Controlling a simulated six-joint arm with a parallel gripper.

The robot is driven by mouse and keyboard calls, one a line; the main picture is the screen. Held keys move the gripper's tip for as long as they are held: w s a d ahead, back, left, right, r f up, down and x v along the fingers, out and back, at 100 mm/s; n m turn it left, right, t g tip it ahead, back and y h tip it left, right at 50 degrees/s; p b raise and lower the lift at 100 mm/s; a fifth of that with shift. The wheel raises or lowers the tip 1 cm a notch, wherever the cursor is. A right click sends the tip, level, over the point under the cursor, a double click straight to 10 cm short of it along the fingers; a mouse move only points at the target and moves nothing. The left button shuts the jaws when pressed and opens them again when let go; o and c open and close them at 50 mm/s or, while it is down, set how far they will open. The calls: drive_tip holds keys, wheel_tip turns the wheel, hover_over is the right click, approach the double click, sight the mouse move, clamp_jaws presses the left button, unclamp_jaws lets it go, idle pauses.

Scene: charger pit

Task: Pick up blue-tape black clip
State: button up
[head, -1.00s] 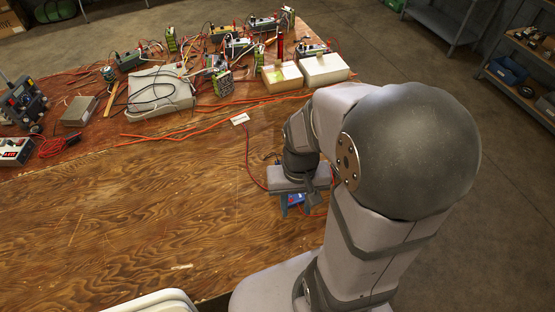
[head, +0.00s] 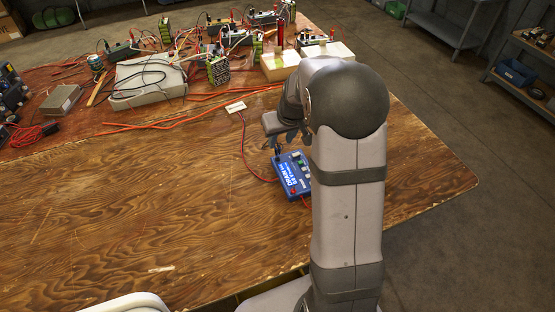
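A blue box (head: 291,175) with white lettering lies on the wooden table, its right side hidden by my arm. A small black piece (head: 278,151) sits at its far left corner; I cannot tell whether it is the blue-tape black clip. My gripper (head: 288,139) is just beyond the box, pointing down and partly hidden by my arm. Its fingertips are too small and covered to show whether they are open or hold anything.
A red wire (head: 243,150) curves from near a white label (head: 235,107) to the blue box. Orange cords (head: 160,124), a pale tray (head: 148,84), cream blocks (head: 280,66) and several wired devices crowd the table's far side. The near left wood is clear.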

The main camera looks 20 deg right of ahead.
sight(278, 147)
drive_tip(key=shift+p+x, duration=0.95)
drive_tip(key=shift+x, duration=3.05)
clamp_jaws()
